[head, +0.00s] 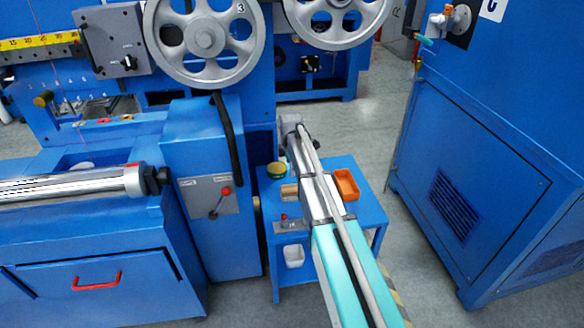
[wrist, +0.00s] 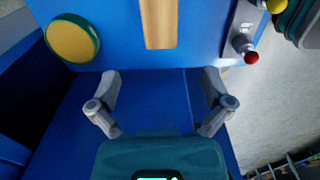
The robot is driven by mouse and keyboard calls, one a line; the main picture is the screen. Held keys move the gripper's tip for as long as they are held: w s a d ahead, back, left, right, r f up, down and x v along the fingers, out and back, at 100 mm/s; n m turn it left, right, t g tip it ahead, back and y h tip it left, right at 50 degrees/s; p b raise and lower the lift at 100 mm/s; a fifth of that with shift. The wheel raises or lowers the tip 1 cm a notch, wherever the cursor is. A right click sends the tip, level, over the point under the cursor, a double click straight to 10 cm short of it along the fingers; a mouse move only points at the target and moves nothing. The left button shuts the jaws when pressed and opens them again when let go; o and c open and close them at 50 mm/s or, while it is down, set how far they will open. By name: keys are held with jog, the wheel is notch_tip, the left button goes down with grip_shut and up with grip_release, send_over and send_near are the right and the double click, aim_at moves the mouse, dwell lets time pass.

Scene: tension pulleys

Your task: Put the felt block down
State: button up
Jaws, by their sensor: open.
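A tan block (head: 289,191), the only block that fits the felt block, lies on the small blue table (head: 371,206), left of my arm in the head view. In the wrist view the tan block (wrist: 159,22) is long and flat, cut off by the top edge. My gripper (wrist: 160,88) is open, with its two fingers wide apart and nothing between them. The block lies beyond the fingertips in the picture, apart from them. In the head view the fingers cannot be made out at the far end of my arm.
A green round tin with a yellow top (head: 277,169) stands near the block, also in the wrist view (wrist: 73,38). A red-knobbed lever (head: 284,217) sits at the table's front left. An orange tray (head: 346,185) is at right. A blue machine (head: 215,190) stands close left.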

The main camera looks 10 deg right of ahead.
dwell(0.7)
jog(key=s+m, duration=1.8)
jog(key=s, duration=1.1)
jog(key=shift+d, duration=0.3)
jog(key=shift+r, duration=0.15)
notch_tip(320, 180, up, 25)
jog(key=p, duration=2.5)
